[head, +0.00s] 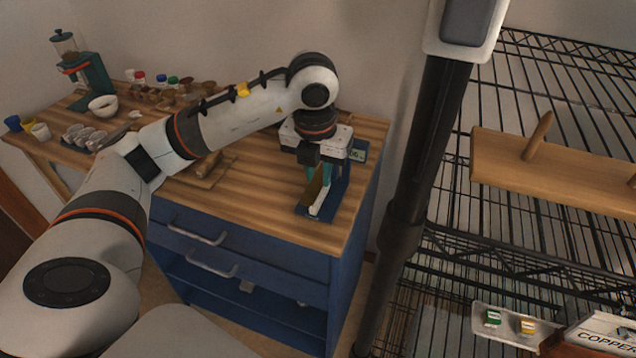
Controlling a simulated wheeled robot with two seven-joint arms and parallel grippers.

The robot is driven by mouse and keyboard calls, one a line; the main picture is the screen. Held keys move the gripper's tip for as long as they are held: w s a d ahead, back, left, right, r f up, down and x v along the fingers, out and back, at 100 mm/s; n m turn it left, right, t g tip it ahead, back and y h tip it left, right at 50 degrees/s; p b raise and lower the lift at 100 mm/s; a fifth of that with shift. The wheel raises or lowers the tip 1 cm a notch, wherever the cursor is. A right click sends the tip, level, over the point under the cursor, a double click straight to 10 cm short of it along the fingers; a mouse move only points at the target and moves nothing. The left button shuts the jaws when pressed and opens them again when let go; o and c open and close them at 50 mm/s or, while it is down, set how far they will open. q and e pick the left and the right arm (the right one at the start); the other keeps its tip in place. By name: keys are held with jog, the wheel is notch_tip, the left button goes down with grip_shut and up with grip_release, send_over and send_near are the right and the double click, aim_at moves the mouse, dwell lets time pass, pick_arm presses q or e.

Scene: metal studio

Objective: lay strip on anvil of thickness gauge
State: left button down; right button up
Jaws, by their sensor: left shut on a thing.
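The thickness gauge (338,194) stands at the right end of the wooden workbench, with a blue frame and base and a small lit display (358,151). My left gripper (316,184) points down over the gauge and is shut on a narrow brownish strip (313,190). The strip hangs tilted over the gauge's base, beside a pale piece (321,203). My gripper and wrist hide much of the gauge, including the anvil. I cannot tell whether the strip touches the gauge. My right gripper is not in view.
The workbench (262,209) has a blue drawer cabinet (240,262) below. A coffee grinder (86,75), white bowl (103,106), cups and small jars stand at the left and back. A wire rack (540,110) at the right holds a wooden board (560,175) and a tray (480,325).

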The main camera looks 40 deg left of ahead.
aim_at(318, 181)
pick_arm(q)
notch_tip(318, 181, down, 4)
jog(key=shift+r+b, duration=0.2)
jog(key=shift+b, duration=0.75)
jog(key=shift+f, duration=0.2)
jog(key=c, duration=1.2)
grip_release()
jog(key=shift+c, duration=0.2)
jog(key=shift+r, duration=0.25)
notch_tip(318, 181, up, 12)
jog(key=s+p, duration=0.1)
jog(key=p, duration=0.1)
jog(key=shift+s+d, duration=0.2)
jog(key=shift+s, duration=0.05)
